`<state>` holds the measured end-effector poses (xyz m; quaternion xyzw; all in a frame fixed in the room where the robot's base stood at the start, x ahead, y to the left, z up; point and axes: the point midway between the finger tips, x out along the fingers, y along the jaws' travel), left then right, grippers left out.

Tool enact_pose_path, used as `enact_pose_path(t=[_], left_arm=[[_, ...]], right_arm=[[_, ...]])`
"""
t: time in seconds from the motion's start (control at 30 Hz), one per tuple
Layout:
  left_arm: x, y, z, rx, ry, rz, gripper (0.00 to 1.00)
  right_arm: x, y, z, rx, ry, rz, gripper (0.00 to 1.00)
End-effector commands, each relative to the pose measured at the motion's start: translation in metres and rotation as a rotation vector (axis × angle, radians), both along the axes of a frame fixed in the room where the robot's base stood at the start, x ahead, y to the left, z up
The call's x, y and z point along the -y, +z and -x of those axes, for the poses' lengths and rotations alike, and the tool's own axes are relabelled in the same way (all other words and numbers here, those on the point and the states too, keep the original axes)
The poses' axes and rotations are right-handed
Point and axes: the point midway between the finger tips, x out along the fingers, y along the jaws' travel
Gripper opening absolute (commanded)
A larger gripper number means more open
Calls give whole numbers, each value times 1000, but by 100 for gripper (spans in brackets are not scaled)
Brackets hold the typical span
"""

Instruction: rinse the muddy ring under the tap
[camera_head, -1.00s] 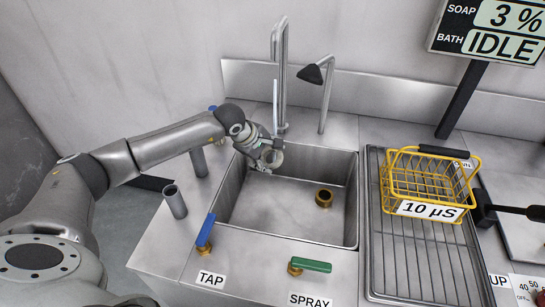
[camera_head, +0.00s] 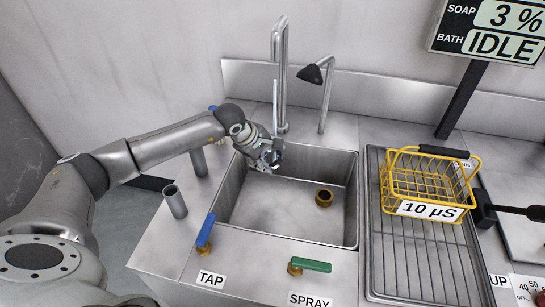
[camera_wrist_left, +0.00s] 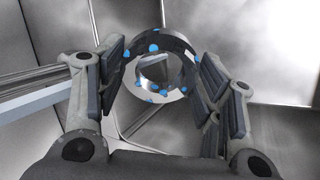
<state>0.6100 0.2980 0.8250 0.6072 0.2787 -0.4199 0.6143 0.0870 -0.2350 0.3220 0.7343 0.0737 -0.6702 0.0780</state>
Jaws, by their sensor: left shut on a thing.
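My left gripper (camera_head: 272,155) is shut on the ring (camera_head: 274,157) above the back left of the sink (camera_head: 270,222). In the left wrist view, the ring (camera_wrist_left: 158,75) sits between the finger pads (camera_wrist_left: 157,80); it is shiny grey and dark, with several blue spots on its rim. The tall bent tap (camera_head: 281,75) rises behind the sink, and a thin pale stream (camera_head: 275,105) runs down from its spout toward the gripper and ring. The blue TAP lever (camera_head: 206,231) is at the front left. My right gripper is out of view.
A black-headed spray (camera_head: 312,74) is right of the tap, and the green SPRAY lever (camera_head: 311,266) is in front. A yellow wire basket (camera_head: 428,185) sits on the drainer (camera_head: 411,262). A display (camera_head: 490,30) reads IDLE.

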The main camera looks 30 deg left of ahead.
Motion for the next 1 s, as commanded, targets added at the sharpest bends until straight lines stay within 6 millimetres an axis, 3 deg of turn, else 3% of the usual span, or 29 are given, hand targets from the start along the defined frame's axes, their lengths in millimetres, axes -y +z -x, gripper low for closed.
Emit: enact_pose_path(t=[0.6,1.0], left_arm=[[0,2,0,3,0,1,27],[9,15,34,1,-2,-1,27]], right_arm=[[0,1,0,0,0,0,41],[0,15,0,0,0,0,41]])
